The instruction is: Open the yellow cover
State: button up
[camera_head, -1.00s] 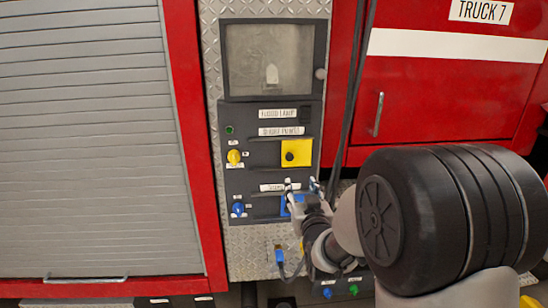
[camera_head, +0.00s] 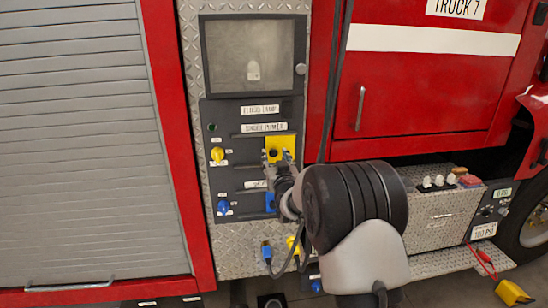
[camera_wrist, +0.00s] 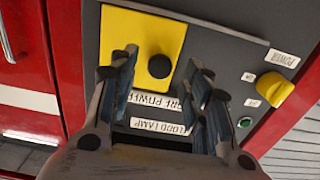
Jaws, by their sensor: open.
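The yellow cover (camera_head: 288,142) is a square plate with a black knob, flat against the dark panel below the SHORE POWER label. In the wrist view the yellow cover (camera_wrist: 125,30) and its black knob (camera_wrist: 159,66) show clearly. My gripper (camera_head: 277,158) is at the cover, hiding its lower part in the head view. In the wrist view my gripper (camera_wrist: 161,72) is open, with one finger on each side of the knob in the picture. I cannot tell whether the fingers touch the cover.
A yellow rotary switch (camera_head: 217,155) and a blue one (camera_head: 223,208) sit left on the panel. A blue cover (camera_head: 270,202) is partly hidden below my gripper. Cables (camera_head: 335,80) hang at the right. A diamond-plate box (camera_head: 440,215) stands at lower right.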

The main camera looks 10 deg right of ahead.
jog(key=shift+w, duration=1.2)
grip_shut()
